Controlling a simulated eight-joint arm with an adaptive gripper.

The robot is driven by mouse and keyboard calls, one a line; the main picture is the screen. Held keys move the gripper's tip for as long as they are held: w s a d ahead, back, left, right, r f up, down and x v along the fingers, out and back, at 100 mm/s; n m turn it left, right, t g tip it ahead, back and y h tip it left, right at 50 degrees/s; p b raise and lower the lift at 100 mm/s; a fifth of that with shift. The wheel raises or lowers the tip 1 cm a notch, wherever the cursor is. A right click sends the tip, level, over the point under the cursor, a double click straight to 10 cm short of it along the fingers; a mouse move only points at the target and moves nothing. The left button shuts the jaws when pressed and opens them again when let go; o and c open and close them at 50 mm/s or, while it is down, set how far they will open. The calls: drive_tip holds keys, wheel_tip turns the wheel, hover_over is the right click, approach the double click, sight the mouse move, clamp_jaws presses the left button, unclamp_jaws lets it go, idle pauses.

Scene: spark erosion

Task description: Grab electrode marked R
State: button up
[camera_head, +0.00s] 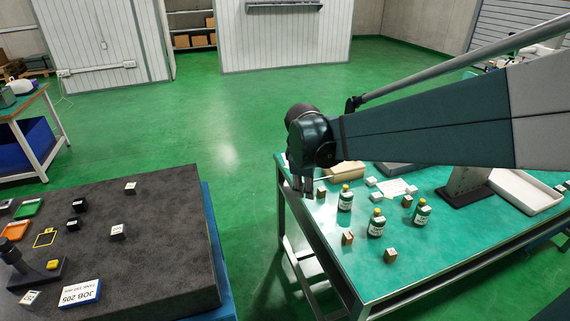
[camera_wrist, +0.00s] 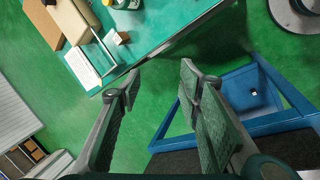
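Several small brown blocks with pale labelled tops, which look like the electrodes, stand on the green table (camera_head: 310,240): a front one (camera_head: 390,255), a left one (camera_head: 347,238), a back one (camera_head: 407,201), and one by my gripper (camera_head: 321,192). Their letters are too small to read, so I cannot tell which is R. My gripper (camera_head: 303,192) hangs at the table's back left corner, fingers downward. In the wrist view my gripper (camera_wrist: 161,78) is open and empty, its fingers apart, with green floor between them and the table edge beyond.
Three green bottles with yellow caps (camera_head: 377,225) stand among the blocks. A white tray (camera_head: 535,195) lies at the table's right. A dark stone plate (camera_head: 160,255) with small blocks and a JOB 205 sign (camera_head: 80,293) is at left. Green floor separates the two.

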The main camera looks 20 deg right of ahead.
drive_tip(key=w+d+f+n+g+h+p, duration=0.1)
drive_tip(key=w+d+f+n+p, duration=0.3)
drive_tip(key=w, duration=0.5)
drive_tip(key=n+g+h+p, duration=0.1)
drive_tip(key=n+g+p, duration=0.1)
drive_tip(key=n, duration=0.3)
approach(320, 189)
drive_tip(key=shift+d+f, duration=0.8)
drive_tip(key=shift+f, duration=0.25)
drive_tip(key=shift+f, duration=0.15)
drive_tip(key=shift+d+f+m, duration=0.15)
drive_tip(key=shift+d+f, duration=0.1)
drive_tip(key=shift+f, duration=0.25)
drive_tip(key=shift+d+f+m, duration=0.15)
drive_tip(key=shift+d+f, duration=0.1)
drive_tip(key=shift+f, duration=0.3)
drive_tip(key=shift+f+b, duration=0.15)
drive_tip(key=shift+b, duration=0.15)
drive_tip(key=shift+b+x, duration=0.45)
drive_tip(key=shift+x, duration=2.05)
drive_tip(key=shift+w+a, duration=0.1)
drive_tip(key=shift+a, duration=0.05)
drive_tip(key=shift+c, duration=0.6)
